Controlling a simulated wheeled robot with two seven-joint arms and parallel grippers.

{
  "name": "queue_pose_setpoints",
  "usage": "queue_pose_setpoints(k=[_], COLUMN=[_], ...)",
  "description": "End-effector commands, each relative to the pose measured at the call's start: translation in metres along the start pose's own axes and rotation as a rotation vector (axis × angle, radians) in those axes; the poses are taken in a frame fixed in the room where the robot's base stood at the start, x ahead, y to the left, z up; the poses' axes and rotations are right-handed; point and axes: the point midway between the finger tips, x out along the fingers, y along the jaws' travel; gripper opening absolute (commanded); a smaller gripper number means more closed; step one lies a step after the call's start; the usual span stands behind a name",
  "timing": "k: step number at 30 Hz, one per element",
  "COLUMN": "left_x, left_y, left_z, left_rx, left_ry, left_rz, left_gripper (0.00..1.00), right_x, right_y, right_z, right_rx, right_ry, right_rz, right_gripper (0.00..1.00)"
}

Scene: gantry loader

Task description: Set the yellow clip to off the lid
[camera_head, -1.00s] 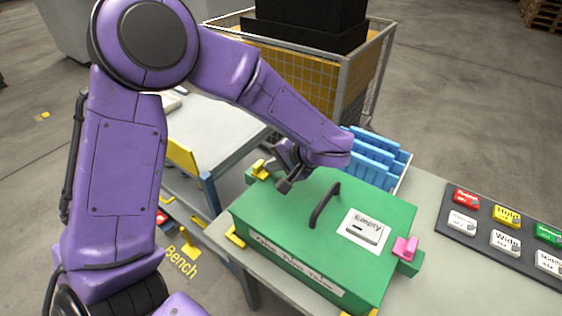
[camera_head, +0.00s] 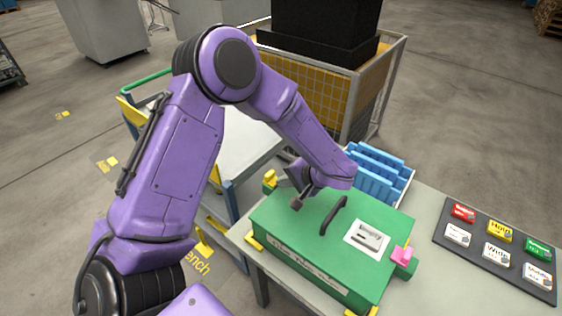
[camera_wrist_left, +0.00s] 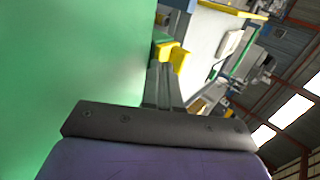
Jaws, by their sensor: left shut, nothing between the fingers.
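The yellow clip (camera_head: 270,180) is at the lid's back left edge. My left gripper (camera_head: 297,202) is above the lid, between the clip and the handle, shut and empty. In the left wrist view the shut fingers (camera_wrist_left: 162,85) show beside the green surface, with a yellow piece (camera_wrist_left: 178,58), likely the clip, just beyond them. Whether they touch it I cannot tell. A pink clip (camera_head: 402,254) is on the box's right side. My right gripper is not in view.
The box stands on a grey table (camera_head: 440,285) between yellow corner stops. A blue rack (camera_head: 375,172) is behind it. A dark panel with labelled blocks (camera_head: 497,247) lies at the right. A mesh cage (camera_head: 330,85) stands at the back.

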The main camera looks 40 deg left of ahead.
Motion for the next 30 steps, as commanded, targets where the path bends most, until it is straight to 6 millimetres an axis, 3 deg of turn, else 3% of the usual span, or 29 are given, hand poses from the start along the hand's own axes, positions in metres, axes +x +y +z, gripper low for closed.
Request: queue_pose_setpoints(k=[1,2,5,9,15,30], left_x=[-0.014,-0.019,-0.035,-0.069,-0.102,-0.112], left_y=[-0.002,0.000,0.007,0.006,0.006,0.005], left_z=[0.003,0.006,0.005,0.005,0.005,0.005], left_rx=[0.000,-0.005,-0.017,-0.018,-0.017,-0.015], left_ry=[-0.005,-0.009,-0.006,-0.008,-0.010,-0.012], left_rz=[-0.001,-0.003,-0.002,-0.003,-0.003,-0.002], left_gripper=[0.00,0.00,0.00,0.00,0.00,0.00], right_x=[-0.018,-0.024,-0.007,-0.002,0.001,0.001], right_y=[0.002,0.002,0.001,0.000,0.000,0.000], right_z=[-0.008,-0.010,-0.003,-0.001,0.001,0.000], right_rx=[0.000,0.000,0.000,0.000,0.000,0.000], right_ry=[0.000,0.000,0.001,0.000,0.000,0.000], right_rz=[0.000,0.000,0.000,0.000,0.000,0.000], right_gripper=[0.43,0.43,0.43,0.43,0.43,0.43])
